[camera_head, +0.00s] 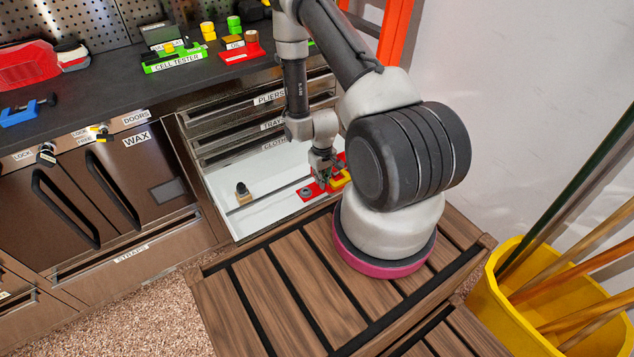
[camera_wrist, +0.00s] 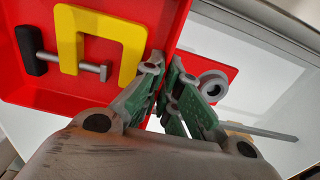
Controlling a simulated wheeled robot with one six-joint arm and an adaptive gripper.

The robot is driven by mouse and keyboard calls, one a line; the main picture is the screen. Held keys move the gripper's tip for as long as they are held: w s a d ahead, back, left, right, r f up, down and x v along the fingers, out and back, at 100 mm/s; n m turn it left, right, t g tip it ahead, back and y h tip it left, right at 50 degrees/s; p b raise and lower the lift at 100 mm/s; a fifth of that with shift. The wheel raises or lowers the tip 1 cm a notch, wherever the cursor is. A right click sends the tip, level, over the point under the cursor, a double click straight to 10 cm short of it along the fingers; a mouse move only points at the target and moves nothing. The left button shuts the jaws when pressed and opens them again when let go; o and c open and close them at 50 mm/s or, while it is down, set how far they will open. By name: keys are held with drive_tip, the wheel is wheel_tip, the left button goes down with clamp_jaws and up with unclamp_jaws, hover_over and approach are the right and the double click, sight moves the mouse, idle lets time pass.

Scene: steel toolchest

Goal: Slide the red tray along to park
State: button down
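The red tray (camera_head: 313,193) is in the white-lined open drawer (camera_head: 277,217), toward its right end. A yellow clamp (camera_wrist: 127,38) with a grey screw and black handle lies in it; the clamp also shows in the head view (camera_head: 339,181). My gripper (camera_wrist: 165,67) points down at the tray, its fingers close together on either side of the tray's red wall, apparently shut on it. The wrist view shows a grey ring (camera_wrist: 214,84) on a red surface just right of the fingers. My gripper (camera_head: 325,180) partly hides the tray in the head view.
A small dark and brass piece (camera_head: 243,193) stands in the drawer left of the tray. A thin dark line (camera_head: 262,197) crosses the drawer floor. Clear white floor lies at the front left. A yellow bin (camera_head: 510,320) with poles stands right. The benchtop (camera_head: 110,85) holds several tools.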

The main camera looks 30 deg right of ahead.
drive_tip(key=shift+d, duration=0.2)
drive_tip(key=c, duration=2)
unclamp_jaws()
drive_tip(key=shift+d, duration=0.1)
wheel_tip(320, 180, up, 12)
drive_tip(key=shift+r, duration=0.1)
